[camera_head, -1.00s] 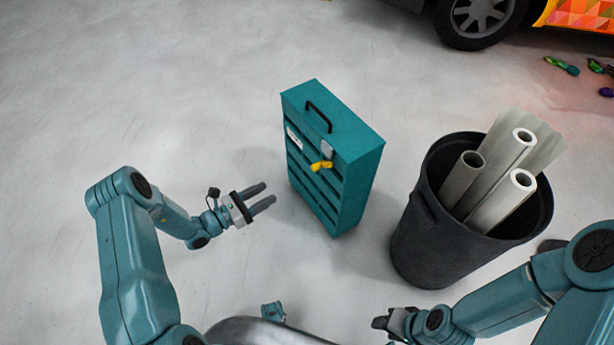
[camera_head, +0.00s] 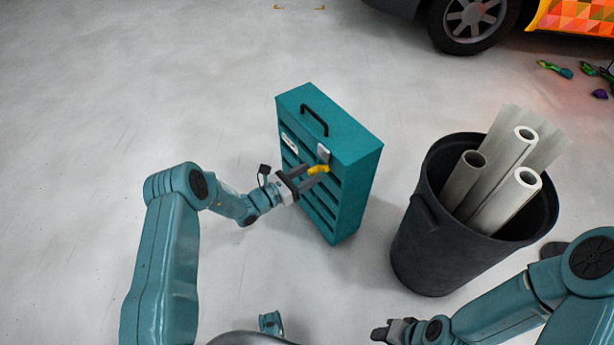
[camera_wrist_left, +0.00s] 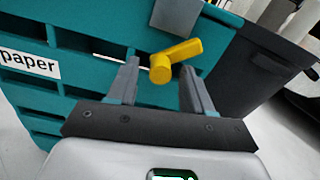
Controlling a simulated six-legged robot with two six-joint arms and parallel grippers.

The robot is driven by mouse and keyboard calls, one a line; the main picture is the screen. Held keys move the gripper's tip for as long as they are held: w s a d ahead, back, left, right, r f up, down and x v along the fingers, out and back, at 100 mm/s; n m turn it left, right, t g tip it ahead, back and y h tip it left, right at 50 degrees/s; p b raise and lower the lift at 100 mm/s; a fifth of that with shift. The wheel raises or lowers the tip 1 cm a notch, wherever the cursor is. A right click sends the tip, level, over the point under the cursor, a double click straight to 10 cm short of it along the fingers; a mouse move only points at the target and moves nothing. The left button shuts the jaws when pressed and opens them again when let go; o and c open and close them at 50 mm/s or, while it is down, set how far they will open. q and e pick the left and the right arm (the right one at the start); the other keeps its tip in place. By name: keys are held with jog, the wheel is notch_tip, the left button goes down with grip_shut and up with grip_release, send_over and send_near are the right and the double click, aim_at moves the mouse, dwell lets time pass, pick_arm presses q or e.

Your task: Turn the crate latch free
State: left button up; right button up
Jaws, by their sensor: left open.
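The teal crate (camera_head: 355,165) stands upright on the floor in the middle of the head view. Its yellow latch (camera_head: 318,169) sits on the slatted front, just below a grey plate (camera_head: 323,153). In the left wrist view the yellow latch (camera_wrist_left: 174,58) lies tilted between the fingertips, its round knob toward me. My left gripper (camera_head: 311,177) is open, with a finger on either side of the latch; gaps show at both sides in the left wrist view (camera_wrist_left: 160,82). My right gripper (camera_head: 383,332) is at the bottom right, away from the crate; its jaws are too small to judge.
A dark bin (camera_head: 425,245) holding several pale rolls (camera_head: 497,175) stands right of the crate. A vehicle wheel (camera_head: 472,22) is at the top right, with small coloured items (camera_head: 556,68) on the floor.

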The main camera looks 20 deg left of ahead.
pick_arm(q)
jog(key=shift+w+d, duration=0.1)
jog(key=shift+w, duration=0.05)
grip_shut()
jog(key=shift+m, duration=0.3)
jog(key=m, duration=0.3)
jog(key=shift+b, duration=0.4)
jog(key=shift+m+b, duration=0.3)
jog(key=shift+m, duration=2)
